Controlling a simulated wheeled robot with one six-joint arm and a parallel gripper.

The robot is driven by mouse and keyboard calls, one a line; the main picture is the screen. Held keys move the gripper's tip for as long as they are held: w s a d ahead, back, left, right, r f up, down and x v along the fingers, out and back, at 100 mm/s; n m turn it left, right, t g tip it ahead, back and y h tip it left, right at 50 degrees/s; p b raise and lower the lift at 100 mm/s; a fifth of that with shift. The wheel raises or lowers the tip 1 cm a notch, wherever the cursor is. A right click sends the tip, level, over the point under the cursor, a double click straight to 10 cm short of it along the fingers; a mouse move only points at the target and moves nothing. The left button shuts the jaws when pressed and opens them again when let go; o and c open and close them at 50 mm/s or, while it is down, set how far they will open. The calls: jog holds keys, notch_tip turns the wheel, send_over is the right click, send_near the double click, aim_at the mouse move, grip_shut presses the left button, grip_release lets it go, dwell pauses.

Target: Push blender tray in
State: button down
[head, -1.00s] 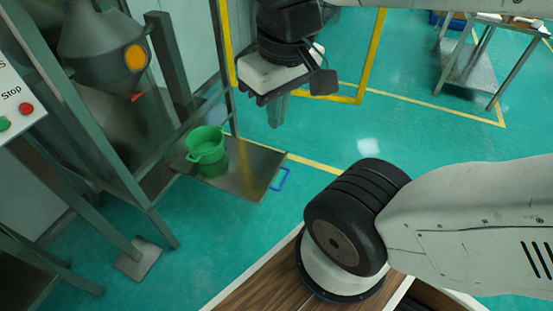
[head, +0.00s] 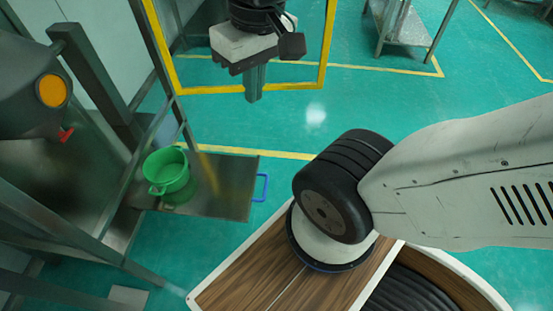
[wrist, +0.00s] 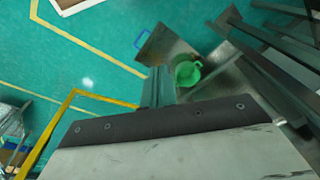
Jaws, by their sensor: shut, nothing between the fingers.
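The metal tray (head: 228,190) sticks out from the machine frame at the left, with a blue handle (head: 262,187) on its outer edge. A green bucket (head: 167,172) stands on it. My gripper (head: 254,96) is shut and empty, pointing down. In the head picture it appears above the tray's outer end, and I see no contact. In the wrist view, the shut fingers (wrist: 158,84) overlap the picture of the tray (wrist: 165,46), near the bucket (wrist: 188,71). The handle (wrist: 142,38) shows clear of the fingers there.
The grey machine with an orange disc (head: 53,90) and a dark metal frame (head: 83,80) stand at the left. A yellow barrier frame (head: 323,50) is behind my gripper. A metal table (head: 405,27) stands far back. Green floor is clear right of the tray.

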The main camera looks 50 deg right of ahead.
jog(key=w+d+f+m+y, duration=0.45)
jog(key=w+f, duration=0.25)
jog(key=w, duration=0.2)
jog(key=w+d+f+m+y, duration=0.35)
jog(key=w+f+m, duration=0.25)
jog(key=w+f, duration=0.25)
jog(key=w+d+f+m+t, duration=0.35)
jog(key=d+f+m, duration=0.45)
jog(key=d+f, duration=0.5)
jog(key=s+d+f+m+t+h, duration=0.1)
jog(key=s+d+f+m, duration=0.3)
jog(key=f, duration=0.8)
jog(key=s+d+f+m+t+h, duration=0.15)
jog(key=s+f+m, duration=0.4)
jog(key=f, duration=0.75)
jog(key=w+a+r+x, duration=0.1)
jog(key=r+x, duration=0.1)
jog(key=x, duration=1.1)
jog(key=shift+w, duration=0.45)
jog(key=shift+h, duration=0.25)
